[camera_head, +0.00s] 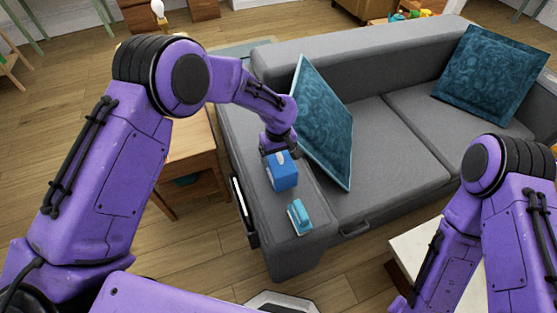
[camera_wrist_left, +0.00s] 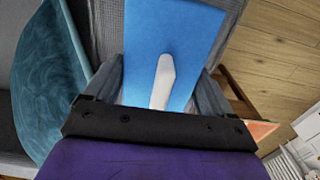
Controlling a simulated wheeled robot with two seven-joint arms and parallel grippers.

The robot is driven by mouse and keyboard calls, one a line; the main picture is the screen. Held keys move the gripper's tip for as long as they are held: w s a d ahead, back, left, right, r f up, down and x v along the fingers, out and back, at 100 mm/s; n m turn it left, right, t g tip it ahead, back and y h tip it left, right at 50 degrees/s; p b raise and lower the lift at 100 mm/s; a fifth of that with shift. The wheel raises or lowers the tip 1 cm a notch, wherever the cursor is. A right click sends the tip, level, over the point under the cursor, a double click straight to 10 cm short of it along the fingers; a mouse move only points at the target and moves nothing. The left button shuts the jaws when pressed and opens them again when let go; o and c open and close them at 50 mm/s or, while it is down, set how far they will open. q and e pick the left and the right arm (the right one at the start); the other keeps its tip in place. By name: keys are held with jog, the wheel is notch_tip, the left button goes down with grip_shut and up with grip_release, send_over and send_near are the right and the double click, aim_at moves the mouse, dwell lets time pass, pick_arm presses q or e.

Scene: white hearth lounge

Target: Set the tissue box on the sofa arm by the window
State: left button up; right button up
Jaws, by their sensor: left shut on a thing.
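The blue tissue box (camera_head: 283,173) is at the sofa's left arm (camera_head: 252,190), around the middle of its length. I cannot tell whether its underside touches the arm top. My left gripper (camera_head: 281,150) comes down from above and is shut on the box. In the left wrist view the box's blue top (camera_wrist_left: 190,45) with a white tissue (camera_wrist_left: 163,80) lies between the two fingers (camera_wrist_left: 162,90). My right arm shows at the right, but its gripper is out of view.
A small teal object (camera_head: 299,217) sits on the same sofa arm, nearer the front. A teal cushion (camera_head: 322,125) leans against the arm's inner side. A wooden side table (camera_head: 190,150) stands left of the sofa, and a pale table (camera_head: 415,250) is at lower right.

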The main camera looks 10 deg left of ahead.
pick_arm(q)
jog(key=shift+s+d+f, duration=0.1)
jog(key=shift+s+f, duration=0.05)
jog(key=shift+f, duration=1)
jog(key=o, duration=0.9)
jog(key=shift+f, duration=0.1)
jog(key=shift+o, duration=0.2)
jog(key=shift+r, duration=0.25)
notch_tip(320, 180, up, 12)
jog(key=shift+f+b, duration=0.1)
jog(key=shift+b, duration=0.4)
